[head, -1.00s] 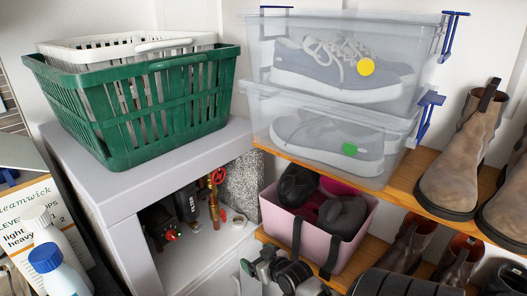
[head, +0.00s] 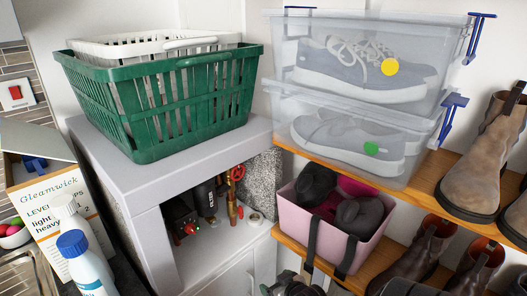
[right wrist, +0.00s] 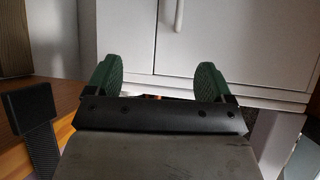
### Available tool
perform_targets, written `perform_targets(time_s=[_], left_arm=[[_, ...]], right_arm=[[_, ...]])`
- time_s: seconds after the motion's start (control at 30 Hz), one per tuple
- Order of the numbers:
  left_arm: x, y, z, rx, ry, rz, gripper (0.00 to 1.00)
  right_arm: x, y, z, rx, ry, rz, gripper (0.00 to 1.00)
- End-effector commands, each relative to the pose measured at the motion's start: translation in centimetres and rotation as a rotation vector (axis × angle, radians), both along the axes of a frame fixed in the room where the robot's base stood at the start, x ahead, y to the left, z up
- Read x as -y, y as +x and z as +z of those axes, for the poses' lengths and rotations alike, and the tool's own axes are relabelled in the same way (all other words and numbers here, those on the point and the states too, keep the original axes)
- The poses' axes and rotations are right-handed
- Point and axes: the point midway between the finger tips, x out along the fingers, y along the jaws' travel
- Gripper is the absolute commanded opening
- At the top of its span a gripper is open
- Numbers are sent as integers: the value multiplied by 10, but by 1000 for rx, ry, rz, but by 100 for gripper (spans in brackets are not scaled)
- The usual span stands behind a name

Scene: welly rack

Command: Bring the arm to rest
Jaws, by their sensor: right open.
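My right gripper (right wrist: 159,82) shows in the right wrist view with its two green-padded fingers wide apart and nothing between them. It faces white cabinet doors (right wrist: 245,45) with a handle. In the head view, only part of my right gripper (head: 296,284) shows at the bottom edge, below the pink tote (head: 289,222) on the lower wooden shelf. Its fingertips are hard to make out there. My left gripper is in neither view.
A green basket (head: 190,105) with a white one inside stands on a grey cabinet (head: 120,185) with pipes inside. Clear shoe boxes (head: 300,72) and brown boots (head: 480,165) are on the upper shelf (head: 425,183). Bottles (head: 85,265) and a carton (head: 45,190) stand at lower left.

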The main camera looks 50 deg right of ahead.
Motion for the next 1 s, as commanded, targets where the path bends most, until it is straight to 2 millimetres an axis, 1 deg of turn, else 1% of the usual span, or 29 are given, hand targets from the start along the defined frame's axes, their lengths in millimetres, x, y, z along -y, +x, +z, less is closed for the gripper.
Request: perform_targets(time_s=[0.27,0.37,0.47,0.5,0.57,0.6,0.67,0.7,0.77,0.8,0.87,0.9,0.97,1.0], left_arm=[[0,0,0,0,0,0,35],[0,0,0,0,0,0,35],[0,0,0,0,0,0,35],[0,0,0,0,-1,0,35],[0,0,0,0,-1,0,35],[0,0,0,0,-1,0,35],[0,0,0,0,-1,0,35],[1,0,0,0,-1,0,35],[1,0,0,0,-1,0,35],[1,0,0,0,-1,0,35],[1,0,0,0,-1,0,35],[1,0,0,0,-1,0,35],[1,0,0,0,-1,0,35],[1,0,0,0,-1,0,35]], right_arm=[[0,0,-1,-1,0,0,83],[-4,-5,-12,-25,3,2,83],[-14,-18,-43,-90,11,6,83],[-21,-27,-59,-126,13,11,83],[-32,-42,-87,-189,17,21,83],[-41,-54,-106,-233,20,29,83],[-55,-72,-132,-298,22,47,83],[-65,-86,-149,-341,22,61,83],[-80,-107,-173,-407,23,84,83],[-91,-122,-188,-451,23,101,83],[-107,-146,-209,-516,22,128,83],[-117,-162,-222,-559,22,148,83],[-134,-188,-240,-623,19,182,83],[-145,-205,-251,-664,16,207,83]])
